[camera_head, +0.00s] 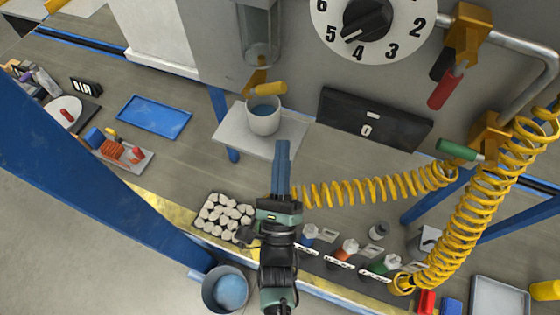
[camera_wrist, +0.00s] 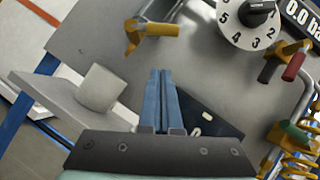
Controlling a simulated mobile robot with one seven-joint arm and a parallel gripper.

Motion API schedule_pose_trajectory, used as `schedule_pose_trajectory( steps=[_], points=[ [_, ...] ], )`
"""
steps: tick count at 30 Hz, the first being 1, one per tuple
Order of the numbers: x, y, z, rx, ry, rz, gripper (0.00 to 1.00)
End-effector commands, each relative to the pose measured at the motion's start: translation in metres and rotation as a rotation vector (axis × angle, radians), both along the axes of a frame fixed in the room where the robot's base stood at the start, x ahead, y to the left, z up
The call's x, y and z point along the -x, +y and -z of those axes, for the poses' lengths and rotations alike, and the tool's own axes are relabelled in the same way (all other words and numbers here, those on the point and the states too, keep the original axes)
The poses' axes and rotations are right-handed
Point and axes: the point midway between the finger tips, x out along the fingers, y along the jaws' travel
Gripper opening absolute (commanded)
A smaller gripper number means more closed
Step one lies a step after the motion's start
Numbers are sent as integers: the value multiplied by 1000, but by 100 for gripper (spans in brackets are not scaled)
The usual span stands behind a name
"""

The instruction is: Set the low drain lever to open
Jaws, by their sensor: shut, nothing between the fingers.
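A lever with a yellow handle (camera_head: 270,88) sits on a brass valve under the glass cylinder (camera_head: 259,40), above a white cup (camera_head: 263,118). No label shows, but its place over the cup fits a drain lever. The handle points sideways to the right, and it also shows in the wrist view (camera_wrist: 161,30). My gripper (camera_head: 283,144) has its blue fingers pressed together and empty. It points toward the panel, in front of and below the yellow handle, apart from it. In the wrist view the fingertips (camera_wrist: 161,72) are below the handle.
A red-handled lever (camera_head: 445,88) and a green-handled lever (camera_head: 457,149) sit on pipework at the right. A coiled yellow hose (camera_head: 375,190) crosses the bench beside my gripper. The cup stands on a grey shelf (camera_head: 232,133). A dial (camera_head: 368,22) is above.

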Motion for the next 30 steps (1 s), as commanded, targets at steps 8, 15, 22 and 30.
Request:
schedule_pose_trajectory(
  steps=[8,15,22,30],
  points=[
    [-43,-1,-38,0,-1,-1,0],
    [-52,7,-54,1,0,0,0],
    [-53,9,-54,2,1,0,0],
    [-53,9,-55,6,3,1,0]
  ],
)
